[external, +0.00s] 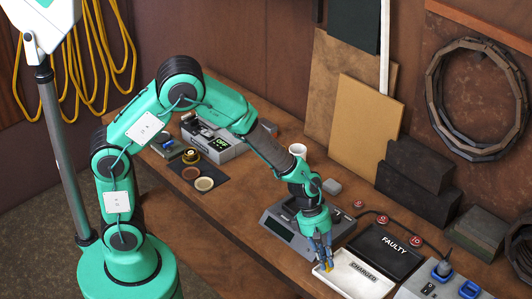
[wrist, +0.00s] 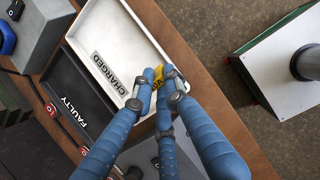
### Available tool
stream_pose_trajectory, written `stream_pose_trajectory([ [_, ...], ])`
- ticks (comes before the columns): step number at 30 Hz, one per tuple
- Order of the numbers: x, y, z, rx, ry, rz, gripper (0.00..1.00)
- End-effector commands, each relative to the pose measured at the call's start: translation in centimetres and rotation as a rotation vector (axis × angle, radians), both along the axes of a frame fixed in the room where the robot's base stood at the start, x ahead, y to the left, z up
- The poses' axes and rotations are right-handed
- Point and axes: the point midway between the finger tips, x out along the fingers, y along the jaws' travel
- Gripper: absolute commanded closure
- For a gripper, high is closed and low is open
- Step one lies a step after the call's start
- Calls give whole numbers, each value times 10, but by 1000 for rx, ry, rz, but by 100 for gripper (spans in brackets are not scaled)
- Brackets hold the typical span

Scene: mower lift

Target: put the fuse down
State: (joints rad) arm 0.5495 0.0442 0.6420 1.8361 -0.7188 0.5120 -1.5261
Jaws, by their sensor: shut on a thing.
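My gripper (external: 326,258) points down with its blue fingers shut on the fuse (external: 329,267), a small yellow piece at the fingertips. In the wrist view the fingertips (wrist: 157,88) largely cover the fuse (wrist: 158,76), with only yellow parts showing between and beside them. They are over the near end of the white tray (external: 355,285) marked CHARGED, close to its edge. In the wrist view the white tray (wrist: 127,22) has a bare floor around its label. I cannot tell whether the fuse touches the tray.
A black tray marked FAULTY (external: 385,250) lies beside the white one and looks empty. A grey device (external: 290,235) stands close behind my gripper. A grey box with blue parts (external: 440,285) is to the right. The bench edge (wrist: 205,75) is near the white tray.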

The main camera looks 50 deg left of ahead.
Motion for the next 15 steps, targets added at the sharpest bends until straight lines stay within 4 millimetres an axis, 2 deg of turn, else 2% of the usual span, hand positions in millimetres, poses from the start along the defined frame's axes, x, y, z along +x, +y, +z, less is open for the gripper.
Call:
stream_pose_trajectory([
  [6, 22, -17, -4, 0, 0, -1, 100],
  [15, 28, -22, -3, 0, -1, -1, 100],
])
